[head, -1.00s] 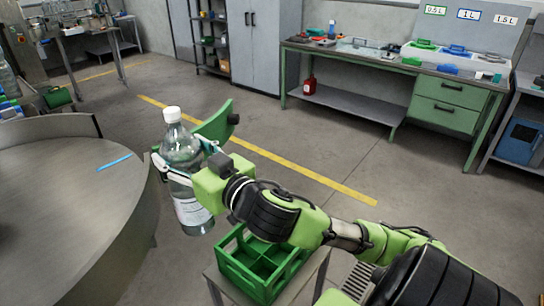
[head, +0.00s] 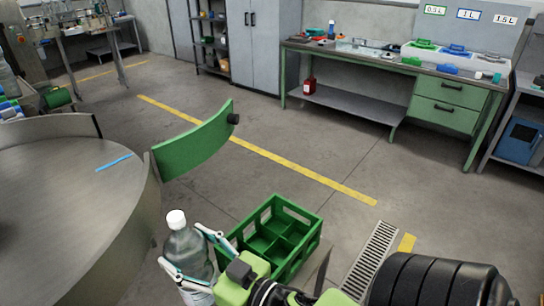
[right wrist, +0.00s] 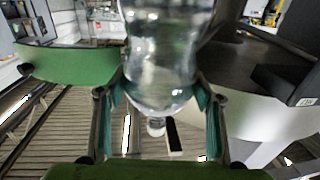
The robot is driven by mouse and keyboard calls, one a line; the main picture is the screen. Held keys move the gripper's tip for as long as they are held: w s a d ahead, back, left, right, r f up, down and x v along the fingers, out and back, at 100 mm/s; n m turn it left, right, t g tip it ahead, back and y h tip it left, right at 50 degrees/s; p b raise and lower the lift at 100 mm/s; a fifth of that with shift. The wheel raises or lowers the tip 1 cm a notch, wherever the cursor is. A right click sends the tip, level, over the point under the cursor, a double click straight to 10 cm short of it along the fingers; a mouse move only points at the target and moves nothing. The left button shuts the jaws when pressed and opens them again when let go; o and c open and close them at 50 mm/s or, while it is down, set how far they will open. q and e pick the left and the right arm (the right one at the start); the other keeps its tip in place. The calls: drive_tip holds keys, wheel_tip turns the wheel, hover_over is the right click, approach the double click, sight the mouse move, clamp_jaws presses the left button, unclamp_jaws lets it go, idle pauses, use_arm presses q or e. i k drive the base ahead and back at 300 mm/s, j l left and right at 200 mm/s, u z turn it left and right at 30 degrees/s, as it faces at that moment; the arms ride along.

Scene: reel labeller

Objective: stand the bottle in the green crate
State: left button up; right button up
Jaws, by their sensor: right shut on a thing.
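The clear bottle (head: 184,248) with a white cap and a pale label is in my right gripper (head: 196,262), at the bottom of the head view. The bottle is about upright, and its base is cut off by the frame edge. In the right wrist view the bottle (right wrist: 160,55) sits between the two fingers of the gripper (right wrist: 160,105). The green crate (head: 300,248) with open compartments is just right of the bottle in the head view, with no bottle seen in it. The bottle is outside the crate. My left gripper is not in view.
A round metal table (head: 60,220) with a blue strip on it is at the left. A curved green guard (head: 195,145) projects from its edge. A green workbench (head: 350,95) stands at the back. The floor beyond the crate is clear.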

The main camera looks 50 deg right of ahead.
sight(271, 246)
drive_tip(key=j+z, duration=0.4)
drive_tip(key=j, duration=0.2)
drive_tip(key=j+z, duration=0.35)
drive_tip(key=j, duration=0.2)
drive_tip(key=i+j, duration=0.1)
drive_tip(key=i, duration=0.3)
